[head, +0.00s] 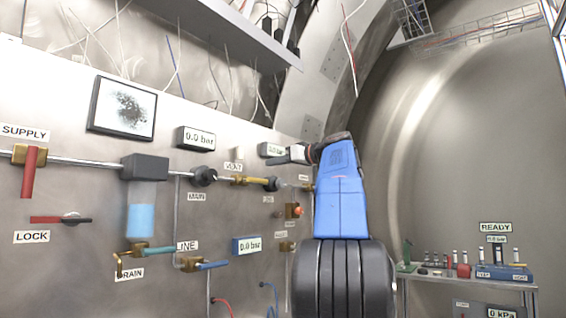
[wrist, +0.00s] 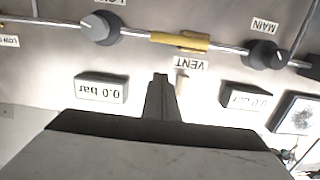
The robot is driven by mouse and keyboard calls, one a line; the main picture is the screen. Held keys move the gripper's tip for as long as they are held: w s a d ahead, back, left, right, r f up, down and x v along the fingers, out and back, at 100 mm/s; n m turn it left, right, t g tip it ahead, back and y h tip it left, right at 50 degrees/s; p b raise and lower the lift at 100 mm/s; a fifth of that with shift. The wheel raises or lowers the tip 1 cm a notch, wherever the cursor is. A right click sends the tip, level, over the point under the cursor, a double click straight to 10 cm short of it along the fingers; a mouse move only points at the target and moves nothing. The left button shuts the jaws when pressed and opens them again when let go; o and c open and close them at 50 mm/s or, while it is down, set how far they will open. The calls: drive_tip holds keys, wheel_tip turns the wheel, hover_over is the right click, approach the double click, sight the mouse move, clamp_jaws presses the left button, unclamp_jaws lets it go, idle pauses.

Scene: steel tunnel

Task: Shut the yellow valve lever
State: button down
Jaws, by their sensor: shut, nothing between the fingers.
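The yellow valve lever (head: 248,181) lies along the horizontal pipe on the wall panel, in line with it, near the VENT label (head: 234,168). In the wrist view, which is upside down, the yellow lever (wrist: 180,41) lies along the pipe above the fingertips in the picture. My gripper (head: 272,161) is in front of the panel, right of the VENT label. In the wrist view its fingers (wrist: 160,78) are together and empty, and appear apart from the lever. My blue arm hides the panel's right part.
Dark round fittings (wrist: 100,27) flank the yellow lever. A gauge box (wrist: 101,89) is near my fingers. A bench (head: 465,281) stands right.

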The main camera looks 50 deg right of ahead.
sight(256, 181)
drive_tip(key=shift+w+f, duration=0.4)
drive_tip(key=shift+f, duration=0.25)
drive_tip(key=shift+w+f, duration=0.4)
drive_tip(key=shift+f, duration=0.3)
drive_tip(key=shift+w+f, duration=0.4)
drive_tip(key=shift+f, duration=0.25)
drive_tip(key=shift+f+m, duration=0.35)
drive_tip(key=shift+m, duration=0.15)
drive_tip(key=a+f+m+y, duration=0.1)
drive_tip(key=a+f+m, duration=0.2)
drive_tip(key=f+m, duration=0.4)
drive_tip(key=m, duration=0.8)
drive_tip(key=shift+s+a+f, duration=0.2)
drive_tip(key=shift+a+f, duration=0.15)
drive_tip(key=shift+a, duration=0.05)
drive_tip(key=shift+a+f, duration=0.1)
